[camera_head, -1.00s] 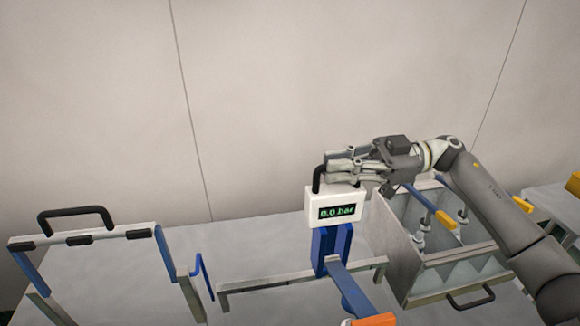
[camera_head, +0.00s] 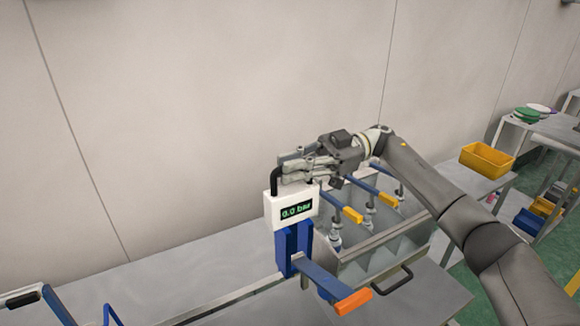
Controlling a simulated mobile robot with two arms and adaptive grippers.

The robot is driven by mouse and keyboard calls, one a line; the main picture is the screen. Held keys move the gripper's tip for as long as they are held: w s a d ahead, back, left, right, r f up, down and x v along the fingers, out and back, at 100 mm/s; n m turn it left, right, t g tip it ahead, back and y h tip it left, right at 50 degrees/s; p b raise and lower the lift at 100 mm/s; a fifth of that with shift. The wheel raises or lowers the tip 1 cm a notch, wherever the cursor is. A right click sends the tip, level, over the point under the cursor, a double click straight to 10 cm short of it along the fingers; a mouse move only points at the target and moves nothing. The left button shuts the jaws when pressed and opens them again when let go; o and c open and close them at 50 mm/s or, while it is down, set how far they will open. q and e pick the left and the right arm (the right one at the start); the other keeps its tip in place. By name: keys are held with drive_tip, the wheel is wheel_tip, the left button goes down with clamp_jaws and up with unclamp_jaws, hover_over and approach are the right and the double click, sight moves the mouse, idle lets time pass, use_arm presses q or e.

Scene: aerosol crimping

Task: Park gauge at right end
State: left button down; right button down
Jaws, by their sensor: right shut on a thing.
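The gauge is a white box (camera_head: 292,206) with a dark display reading 0.0 bar and a black handle on top. It sits above a blue upright carriage (camera_head: 293,247) with a blue arm that ends in an orange grip (camera_head: 352,302). My right gripper (camera_head: 280,172) is shut on the gauge's black handle, coming in from the right. The carriage stands at a grey rail (camera_head: 232,298) on the table. Whether the rail's right end lies behind the carriage is hidden. My left gripper is out of view.
A grey divided crate (camera_head: 365,262) with valve-like parts and yellow-ended blue levers stands just right of the gauge. A blue-and-grey frame (camera_head: 22,299) is at the lower left. A yellow bin (camera_head: 487,160) sits on a further table. The table (camera_head: 170,268) left of the gauge is clear.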

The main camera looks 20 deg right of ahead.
drive_tip(key=c, duration=1.6)
unclamp_jaws()
drive_tip(key=shift+f, duration=0.25)
drive_tip(key=shift+c, duration=0.2)
drive_tip(key=shift+o, duration=0.2)
drive_tip(key=shift+d, duration=0.25)
drive_tip(key=shift+o, duration=0.6)
drive_tip(key=shift+d+r, duration=0.15)
drive_tip(key=shift+d, duration=0.15)
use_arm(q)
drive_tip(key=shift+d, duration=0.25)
use_arm(e)
drive_tip(key=w+d, duration=0.2)
drive_tip(key=d, duration=0.8)
drive_tip(key=shift+w+d, duration=0.2)
drive_tip(key=shift+d, duration=0.2)
drive_tip(key=shift+a+r, duration=0.1)
drive_tip(key=shift+r, duration=0.05)
